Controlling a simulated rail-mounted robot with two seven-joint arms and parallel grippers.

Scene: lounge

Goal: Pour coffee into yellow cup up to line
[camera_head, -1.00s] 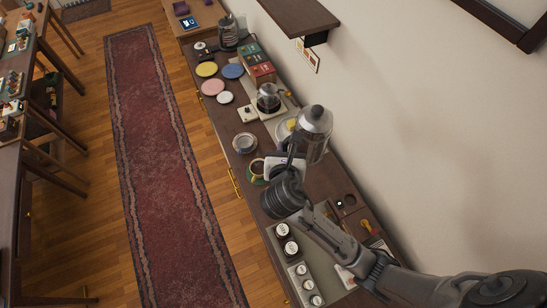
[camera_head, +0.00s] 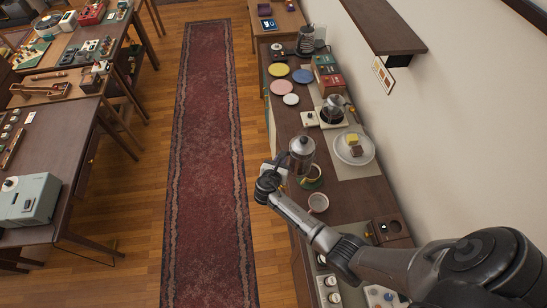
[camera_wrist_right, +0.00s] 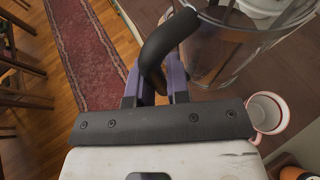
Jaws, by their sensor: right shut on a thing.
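A glass coffee press (camera_head: 301,150) with a metal lid hangs over the front edge of the sideboard. My right gripper (camera_head: 272,178) is shut on its dark handle, which shows between the jaws in the right wrist view (camera_wrist_right: 158,75). The press looks roughly upright in the head view; I cannot tell its fill. A yellow-green cup (camera_head: 313,182) stands on the sideboard, partly hidden behind the press; its inside and any line are not clear. A white cup (camera_head: 318,203) stands nearer, and a white cup with a reddish rim shows in the wrist view (camera_wrist_right: 268,113). My left gripper is out of view.
The sideboard (camera_head: 345,195) also carries a cake plate (camera_head: 366,154), a coffee maker (camera_head: 333,110), boxes (camera_head: 328,75) and coloured discs. A wall shelf (camera_head: 385,28) overhangs its far part. Open floor with a red rug (camera_head: 205,150) lies to the left.

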